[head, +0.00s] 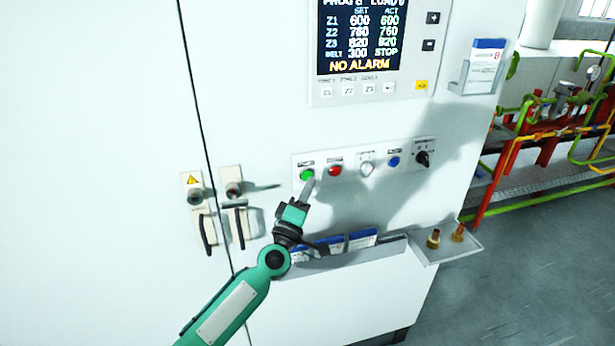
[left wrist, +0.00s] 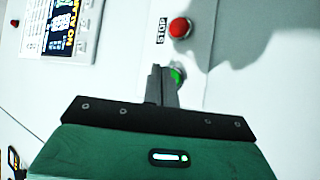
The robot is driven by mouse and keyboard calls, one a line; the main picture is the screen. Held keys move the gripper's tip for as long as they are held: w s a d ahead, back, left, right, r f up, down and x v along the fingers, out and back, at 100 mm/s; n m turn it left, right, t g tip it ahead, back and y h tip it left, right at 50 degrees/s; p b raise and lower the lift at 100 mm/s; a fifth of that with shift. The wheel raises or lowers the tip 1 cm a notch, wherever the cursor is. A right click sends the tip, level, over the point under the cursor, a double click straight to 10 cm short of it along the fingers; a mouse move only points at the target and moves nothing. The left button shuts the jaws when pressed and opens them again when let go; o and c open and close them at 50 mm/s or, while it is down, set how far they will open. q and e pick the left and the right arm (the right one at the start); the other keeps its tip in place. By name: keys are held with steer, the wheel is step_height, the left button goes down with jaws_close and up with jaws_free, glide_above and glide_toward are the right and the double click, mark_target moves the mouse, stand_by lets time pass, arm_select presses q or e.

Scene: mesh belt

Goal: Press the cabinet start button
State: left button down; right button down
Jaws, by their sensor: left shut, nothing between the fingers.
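The green start button (head: 307,175) sits at the left end of the button strip on the white cabinet (head: 130,200). My left gripper (head: 311,182) is shut and empty, with its tips at or just in front of the green button. In the left wrist view the tips (left wrist: 161,70) partly cover the green button (left wrist: 177,76). I cannot tell whether they touch it. The red stop button (head: 335,170) is just right of the green one, and it also shows in the left wrist view (left wrist: 179,27) beside a STOP label. My right gripper is not in view.
A white knob (head: 367,168), a blue button (head: 393,161) and a black switch (head: 423,158) continue the strip. The display (head: 358,38) above reads NO ALARM and STOP. Below are a document holder (head: 340,262) and a small tray (head: 462,250). Door handles (head: 208,230) are at left.

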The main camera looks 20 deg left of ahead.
arm_select(q)
steer(key=shift+w, duration=0.1)
stand_by(0.6)
steer(key=shift+w+a, duration=0.25)
steer(key=shift+w, duration=0.05)
steer(key=shift+w+a, duration=0.3)
steer(key=shift+w, duration=0.05)
stand_by(0.7)
stand_by(0.4)
steer(key=shift+s+d+p, duration=0.35)
steer(key=shift+s+d, duration=0.15)
steer(key=shift+s, duration=0.25)
